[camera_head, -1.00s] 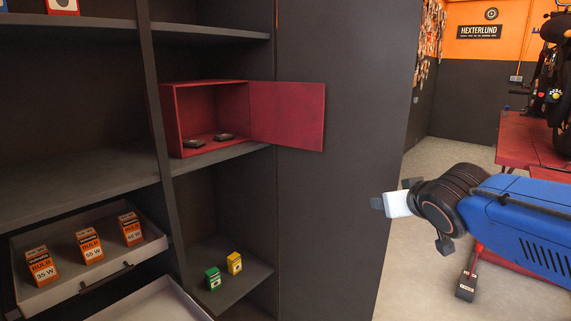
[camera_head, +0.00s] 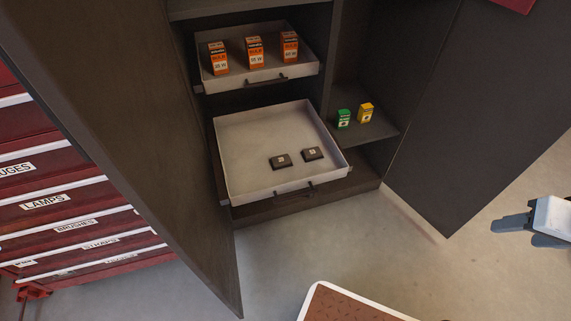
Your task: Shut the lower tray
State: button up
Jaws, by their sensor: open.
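The lower tray (camera_head: 245,143) is a pale grey drawer pulled well out at the bottom of the dark cabinet. Two small black items (camera_head: 312,153) lie inside it towards its front right. A dark handle (camera_head: 309,191) is on its front. The upper tray (camera_head: 225,83) above it is also pulled out, by a shorter length, and holds three orange bulb boxes (camera_head: 254,52). My gripper (camera_head: 497,225) is at the right edge of the picture, open and empty. It is well to the right of the lower tray, touching nothing, and partly cut off by the frame.
An open cabinet door (camera_head: 165,130) stands left of the trays, and another dark panel (camera_head: 470,130) stands on the right. Green (camera_head: 343,119) and yellow (camera_head: 365,112) boxes sit on a side shelf. A red drawer chest (camera_head: 60,205) is at far left.

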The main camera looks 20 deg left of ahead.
aim_at(241, 145)
jog(key=u, duration=1.25)
jog(key=k+l+z, duration=0.2)
jog(key=z, duration=0.15)
